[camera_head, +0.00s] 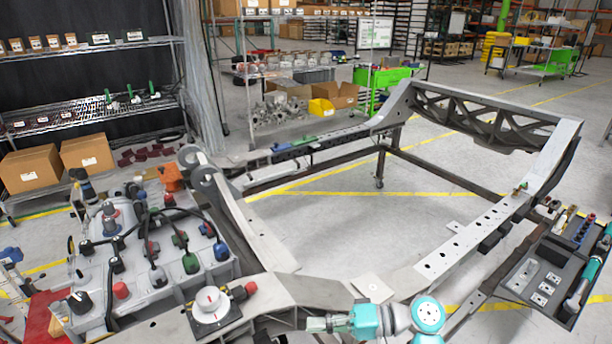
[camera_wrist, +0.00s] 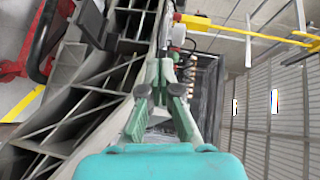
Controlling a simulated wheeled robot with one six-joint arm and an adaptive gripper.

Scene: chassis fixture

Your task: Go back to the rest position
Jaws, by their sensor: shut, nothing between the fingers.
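My gripper (camera_head: 312,325) shows at the bottom of the head view, with its teal arm links to the right of it. It is beside the near rail of the grey chassis frame (camera_head: 468,238). In the wrist view my gripper (camera_wrist: 164,66) has its two pale green fingers drawn together at the tips, with nothing held. Whether the fingers touch the frame cannot be told.
A white round knob unit (camera_head: 210,302) sits on the frame to the left of my gripper. A grey board with cables (camera_head: 150,260) stands at the left. A dark tool tray (camera_head: 540,287) is at the right. Open floor (camera_head: 330,215) lies inside the frame.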

